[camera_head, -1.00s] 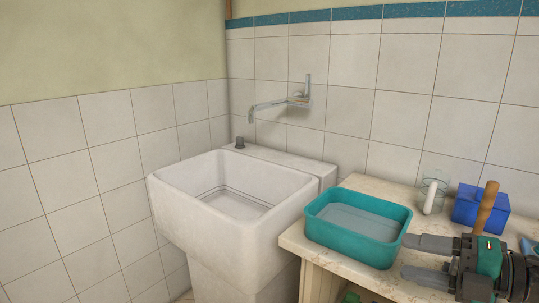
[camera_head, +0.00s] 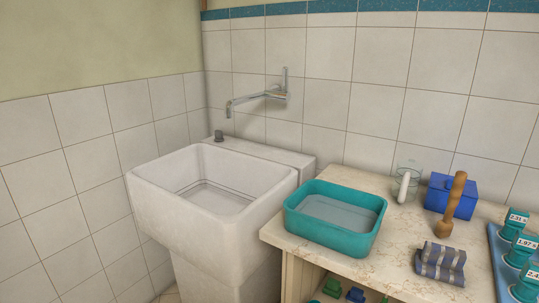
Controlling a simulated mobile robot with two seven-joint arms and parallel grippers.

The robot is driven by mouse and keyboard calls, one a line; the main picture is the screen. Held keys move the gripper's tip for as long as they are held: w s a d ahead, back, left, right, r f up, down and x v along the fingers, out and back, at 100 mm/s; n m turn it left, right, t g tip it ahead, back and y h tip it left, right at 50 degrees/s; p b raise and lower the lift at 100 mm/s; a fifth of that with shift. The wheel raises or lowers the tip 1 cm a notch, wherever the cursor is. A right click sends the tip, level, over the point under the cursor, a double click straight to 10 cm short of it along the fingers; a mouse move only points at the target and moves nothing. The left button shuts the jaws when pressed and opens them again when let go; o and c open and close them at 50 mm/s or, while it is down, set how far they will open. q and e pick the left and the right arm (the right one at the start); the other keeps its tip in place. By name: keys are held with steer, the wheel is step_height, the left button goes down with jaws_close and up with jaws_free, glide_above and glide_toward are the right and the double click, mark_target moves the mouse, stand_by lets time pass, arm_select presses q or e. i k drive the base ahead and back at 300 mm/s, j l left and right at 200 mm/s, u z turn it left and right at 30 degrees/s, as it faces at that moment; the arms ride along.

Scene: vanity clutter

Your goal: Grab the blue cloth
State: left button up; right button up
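The blue cloth (camera_head: 441,262) is a folded cloth with dark blue and light grey stripes. It lies on the right part of the stone countertop (camera_head: 360,268), near the front edge. Nothing touches it from above. Neither of my grippers is in the head view.
A teal basin (camera_head: 337,238) stands left of the cloth. A glass with a white item (camera_head: 404,184), a blue box (camera_head: 438,190) and a wooden tool (camera_head: 455,192) are behind. A blue tray (camera_head: 497,262) with teal labelled items is at right. A white sink (camera_head: 155,197) is at left.

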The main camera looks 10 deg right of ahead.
mark_target(436, 262)
steer(key=z, duration=1.4)
